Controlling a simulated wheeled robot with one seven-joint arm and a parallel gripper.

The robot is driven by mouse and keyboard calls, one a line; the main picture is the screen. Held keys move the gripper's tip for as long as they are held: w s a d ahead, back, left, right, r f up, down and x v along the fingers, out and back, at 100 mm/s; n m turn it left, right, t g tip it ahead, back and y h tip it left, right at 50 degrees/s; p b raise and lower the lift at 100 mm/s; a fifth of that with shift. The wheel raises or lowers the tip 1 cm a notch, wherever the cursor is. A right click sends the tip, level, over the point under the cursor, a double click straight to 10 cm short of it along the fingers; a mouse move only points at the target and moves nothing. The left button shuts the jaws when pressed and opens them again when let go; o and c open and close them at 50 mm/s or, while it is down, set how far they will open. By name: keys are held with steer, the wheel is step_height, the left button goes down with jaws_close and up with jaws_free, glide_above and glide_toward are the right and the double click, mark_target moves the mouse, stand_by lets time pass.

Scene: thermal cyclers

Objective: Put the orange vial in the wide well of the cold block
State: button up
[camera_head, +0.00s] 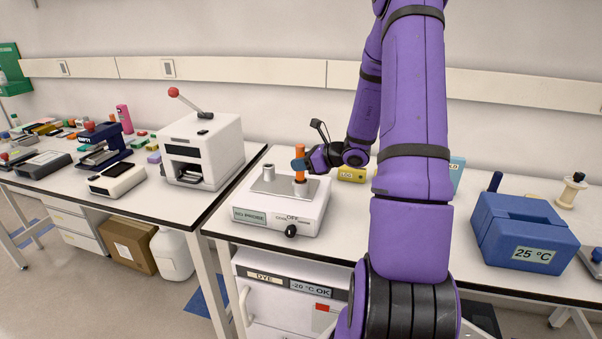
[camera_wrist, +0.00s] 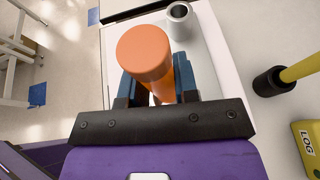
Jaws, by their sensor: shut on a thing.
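The orange vial (camera_head: 299,160) stands upright above the grey metal plate of a white device (camera_head: 262,216) on the right-hand bench. My gripper (camera_head: 301,165) is shut on the vial; in the wrist view the orange vial (camera_wrist: 146,55) sits between my blue fingers (camera_wrist: 158,88). The vial's lower end meets or nearly meets the plate; I cannot tell whether it is inside a well. A grey metal cylinder (camera_head: 269,171) stands on the plate to the left of the vial, and its open top shows in the wrist view (camera_wrist: 179,12). No cold block label is readable.
A yellow LOG item (camera_head: 352,174) lies behind my gripper. A blue 25 °C box (camera_head: 524,232) stands at the right. A white press with a red-knobbed lever (camera_head: 200,150) stands on the left bench. The bench front beside the device is clear.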

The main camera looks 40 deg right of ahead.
mark_target(301, 179)
steer(key=shift+s+f, duration=0.1)
steer(key=shift+f, duration=1.6)
steer(key=shift+f, duration=0.1)
steer(key=o, duration=1)
